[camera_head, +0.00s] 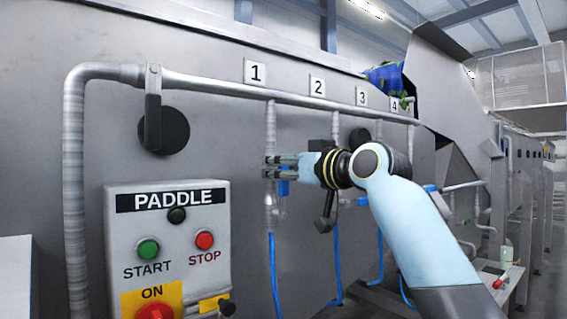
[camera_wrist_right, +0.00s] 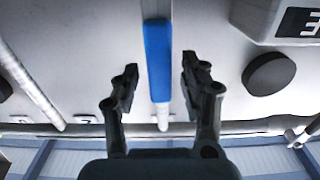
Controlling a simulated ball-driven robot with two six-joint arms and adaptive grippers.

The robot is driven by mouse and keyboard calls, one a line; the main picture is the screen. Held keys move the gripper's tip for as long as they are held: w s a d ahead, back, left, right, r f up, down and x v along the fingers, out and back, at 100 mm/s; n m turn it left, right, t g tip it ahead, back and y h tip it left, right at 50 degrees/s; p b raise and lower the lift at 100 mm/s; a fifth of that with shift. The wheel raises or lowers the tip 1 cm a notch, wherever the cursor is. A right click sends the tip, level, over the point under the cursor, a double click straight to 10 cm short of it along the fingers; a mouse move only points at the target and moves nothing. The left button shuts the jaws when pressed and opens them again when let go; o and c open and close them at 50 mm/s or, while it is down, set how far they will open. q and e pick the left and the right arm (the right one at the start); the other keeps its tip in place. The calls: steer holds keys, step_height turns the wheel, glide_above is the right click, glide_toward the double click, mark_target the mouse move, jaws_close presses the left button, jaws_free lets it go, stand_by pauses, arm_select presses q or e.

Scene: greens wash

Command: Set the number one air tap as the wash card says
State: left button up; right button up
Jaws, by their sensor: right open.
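The number one plate (camera_head: 256,73) is on the grey machine wall above a vertical air pipe (camera_head: 270,130). The blue tap handle (camera_head: 284,188) on that pipe shows partly, just below and behind my right gripper's fingers. My right gripper (camera_head: 269,167) is open at the pipe. In the right wrist view, the blue handle (camera_wrist_right: 158,60) lies lengthwise along the pipe, between the two spread fingers of my right gripper (camera_wrist_right: 159,76), with a gap on both sides. I cannot make out a wash card. My left gripper is not in view.
A paddle control box (camera_head: 168,250) with START and STOP buttons stands at the lower left. Plates 2 (camera_head: 317,87), 3 (camera_head: 362,96) and 4 (camera_head: 394,104) mark more pipes to the right. Blue hoses (camera_head: 274,275) hang below. A small table (camera_head: 505,284) is at the lower right.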

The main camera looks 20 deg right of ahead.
steer(key=shift+c, duration=0.4)
jaws_close()
steer(key=shift+w, duration=0.1)
